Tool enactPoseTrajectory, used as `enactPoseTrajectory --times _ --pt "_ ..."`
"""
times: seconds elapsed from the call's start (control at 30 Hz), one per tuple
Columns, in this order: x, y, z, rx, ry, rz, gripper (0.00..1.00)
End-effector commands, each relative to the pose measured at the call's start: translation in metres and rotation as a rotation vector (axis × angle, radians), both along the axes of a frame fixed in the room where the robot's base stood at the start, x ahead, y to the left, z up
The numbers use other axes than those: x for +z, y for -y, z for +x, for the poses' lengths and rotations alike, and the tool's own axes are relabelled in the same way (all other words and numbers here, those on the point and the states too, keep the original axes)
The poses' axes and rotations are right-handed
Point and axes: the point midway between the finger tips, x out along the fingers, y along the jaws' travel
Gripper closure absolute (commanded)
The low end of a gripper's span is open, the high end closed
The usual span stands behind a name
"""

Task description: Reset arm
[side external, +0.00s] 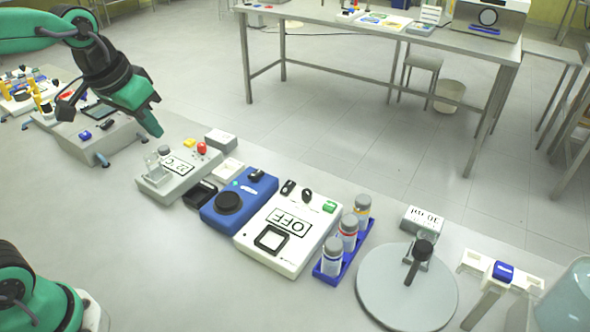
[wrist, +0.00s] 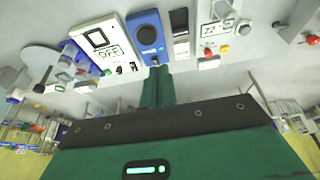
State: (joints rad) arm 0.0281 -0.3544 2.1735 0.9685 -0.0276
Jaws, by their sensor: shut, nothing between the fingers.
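My gripper (side external: 148,119) is at the upper left in the side view, raised above the bench and pointing down to the right. Its green fingers are together with nothing between them. In the wrist view my gripper (wrist: 157,70) is a narrow green tip in front of the blue device. The tip is apart from the instruments in the side view. The arm reaches in from the upper left.
On the bench stand a grey 22 °C device (side external: 180,168), a blue device (side external: 238,197), a white device reading OFF (side external: 290,232), a blue rack (side external: 345,250) of capped vials and a round plate stand (side external: 407,290). The front bench (side external: 180,270) is clear.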

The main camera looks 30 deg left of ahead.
Motion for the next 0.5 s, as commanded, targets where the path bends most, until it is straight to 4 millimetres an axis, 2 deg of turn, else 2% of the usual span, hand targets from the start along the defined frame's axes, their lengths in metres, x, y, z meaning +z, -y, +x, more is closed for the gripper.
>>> enactPoseTrajectory --times 0.03,0.3,0.5 --pt "0.0 -0.001 -0.011 0.001 0.016 0.001 1.0" --pt "-0.01 -0.006 -0.059 0.003 0.087 0.004 1.0" --pt "-0.02 -0.008 -0.083 0.003 0.125 0.008 1.0"
